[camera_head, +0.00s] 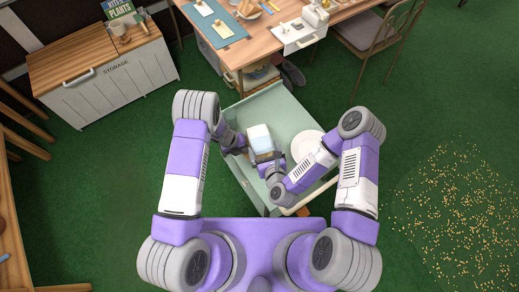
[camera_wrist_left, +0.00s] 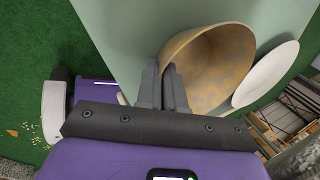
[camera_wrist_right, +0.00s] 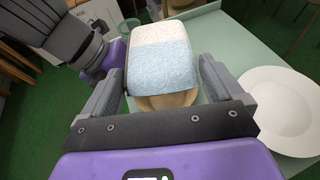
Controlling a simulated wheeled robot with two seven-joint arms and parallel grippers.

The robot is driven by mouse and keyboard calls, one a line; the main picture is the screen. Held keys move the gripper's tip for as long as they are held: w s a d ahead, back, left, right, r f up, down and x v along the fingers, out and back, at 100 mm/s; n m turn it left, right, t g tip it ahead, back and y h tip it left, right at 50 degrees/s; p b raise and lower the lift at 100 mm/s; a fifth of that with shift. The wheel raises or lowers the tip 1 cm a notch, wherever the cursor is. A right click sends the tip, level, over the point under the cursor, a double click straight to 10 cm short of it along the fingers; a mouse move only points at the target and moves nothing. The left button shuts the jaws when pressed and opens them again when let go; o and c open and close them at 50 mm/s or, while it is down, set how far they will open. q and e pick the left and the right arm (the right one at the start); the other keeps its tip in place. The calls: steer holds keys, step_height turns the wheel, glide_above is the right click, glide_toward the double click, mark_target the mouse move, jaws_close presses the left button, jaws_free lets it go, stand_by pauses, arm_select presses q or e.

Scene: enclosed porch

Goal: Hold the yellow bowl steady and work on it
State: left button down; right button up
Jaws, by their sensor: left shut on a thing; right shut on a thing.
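The yellow bowl (camera_wrist_left: 222,72), tan-yellow and mottled, appears tilted in the left wrist view, its inside partly visible. My left gripper (camera_wrist_left: 168,80) is shut on its near rim. My right gripper (camera_wrist_right: 163,88) is shut on a blue-and-white sponge or folded cloth (camera_wrist_right: 162,58), which also shows in the head view (camera_head: 260,138). In the right wrist view, part of the bowl (camera_wrist_right: 168,101) shows just below the cloth; whether they touch is unclear. In the head view, my arms and the cloth hide most of the bowl.
A pale green table (camera_head: 285,108) lies under the work. A white plate (camera_head: 307,146) is right of the bowl. Behind stand a wooden table (camera_head: 262,45) with papers and small items, and a storage chest (camera_head: 105,75). Small specks cover the floor (camera_head: 455,205) at right.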

arm_select(q)
steer(key=c, duration=1.2)
jaws_free()
steer(key=shift+r, duration=0.1)
steer(key=v, duration=1.2)
steer(key=shift+s+d, duration=0.1)
